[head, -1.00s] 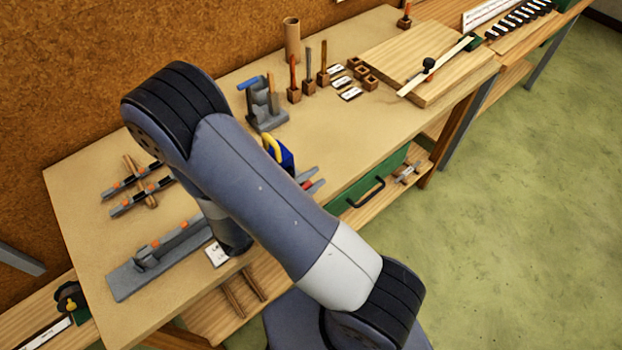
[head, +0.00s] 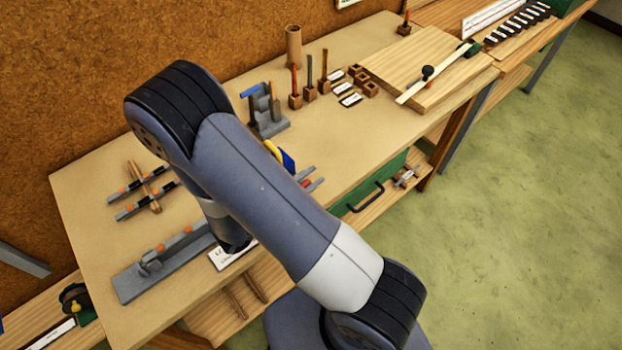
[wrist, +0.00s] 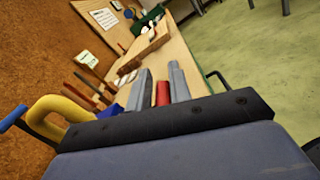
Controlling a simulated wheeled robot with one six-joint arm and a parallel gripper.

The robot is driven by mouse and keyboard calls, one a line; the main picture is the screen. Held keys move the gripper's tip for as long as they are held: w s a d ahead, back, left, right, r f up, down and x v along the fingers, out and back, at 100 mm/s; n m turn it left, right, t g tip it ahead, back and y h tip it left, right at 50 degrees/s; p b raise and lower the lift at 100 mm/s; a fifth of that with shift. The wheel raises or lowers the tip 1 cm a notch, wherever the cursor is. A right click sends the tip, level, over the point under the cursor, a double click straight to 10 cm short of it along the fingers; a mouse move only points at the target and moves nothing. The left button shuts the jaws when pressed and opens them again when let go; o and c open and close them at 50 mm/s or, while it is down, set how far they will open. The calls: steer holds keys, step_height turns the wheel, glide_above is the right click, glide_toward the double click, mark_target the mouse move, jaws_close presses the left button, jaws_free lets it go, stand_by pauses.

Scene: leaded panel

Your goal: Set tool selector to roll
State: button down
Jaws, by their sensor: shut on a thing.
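My gripper (head: 310,179) is beyond my forearm in the head view, over the right front edge of the bench near the green drawer front. In the wrist view its two grey fingers (wrist: 159,88) close on a red piece (wrist: 162,94), which also shows in the head view (head: 313,185). The lower part of the red piece is hidden by my gripper body. I cannot tell whether it belongs to the tool selector; no selector markings are readable. A yellow-and-blue object (head: 287,160) is beside my gripper, partly hidden by my arm; its yellow loop (wrist: 58,113) shows at left in the wrist view.
A grey rack (head: 270,125) with a blue-handled tool stands behind. Tools in wooden blocks (head: 310,92), a cardboard tube (head: 293,45) and a wooden board (head: 420,65) are farther along. A grey rail (head: 165,265) lies at front left. A green drawer (head: 385,180) sits below the bench top.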

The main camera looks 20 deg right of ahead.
steer(key=shift+w+a+r+n+p, duration=0.1)
steer(key=shift+w+r+n+p, duration=0.35)
steer(key=shift+n, duration=0.55)
steer(key=shift+w+a+r+n+p, duration=0.1)
steer(key=shift+w+r+n+p, duration=0.3)
steer(key=shift+n, duration=0.6)
steer(key=shift+w+a+r+n+p, duration=0.1)
steer(key=shift+w+r+n+p, duration=0.1)
steer(key=shift+n+p, duration=0.6)
steer(key=shift+n, duration=0.3)
steer(key=c, duration=1.4)
jaws_free()
